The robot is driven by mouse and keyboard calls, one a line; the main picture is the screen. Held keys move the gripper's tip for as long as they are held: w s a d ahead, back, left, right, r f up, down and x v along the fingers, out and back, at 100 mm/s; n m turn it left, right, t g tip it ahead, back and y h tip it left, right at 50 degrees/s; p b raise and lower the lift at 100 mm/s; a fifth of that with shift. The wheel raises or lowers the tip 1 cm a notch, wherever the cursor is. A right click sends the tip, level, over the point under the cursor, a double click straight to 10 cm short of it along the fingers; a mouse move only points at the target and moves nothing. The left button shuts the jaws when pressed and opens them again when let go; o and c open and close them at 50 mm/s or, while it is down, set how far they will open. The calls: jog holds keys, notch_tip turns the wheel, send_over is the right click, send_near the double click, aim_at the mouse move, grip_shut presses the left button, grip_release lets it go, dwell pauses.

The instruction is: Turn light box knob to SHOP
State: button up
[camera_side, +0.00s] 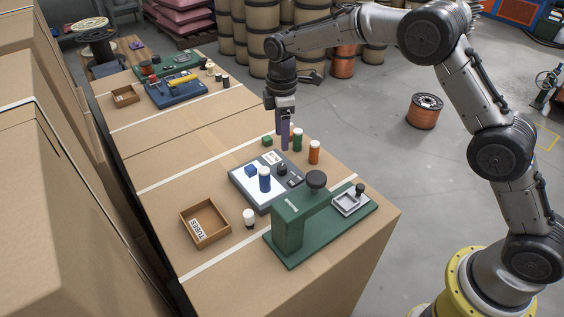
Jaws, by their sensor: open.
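The light box (238,180) is a flat dark-framed box with a bright white panel, lying on the cardboard-coloured work surface. Its dark control strip is on the right side, with a small dark knob (282,169) near the upper part. The knob's pointing direction and any SHOP mark are too small to read. A blue cube (251,170) and a blue white-capped tube (264,181) are on the panel. My gripper (282,142) points down above the far right part of the light box, just above the knob in the picture. It is open and holds nothing visible.
Green (298,141) and orange (314,154) white-capped tubes stand close right of my gripper, with another orange one partly behind it. A green press (288,228) stands in front. A wooden TUBES tray (184,226) and a white-capped tube (249,218) are at front left.

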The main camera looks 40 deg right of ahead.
aim_at(282, 166)
notch_tip(282, 166, down, 10)
jog(key=shift+f, duration=0.1)
dwell(0.4)
grip_shut()
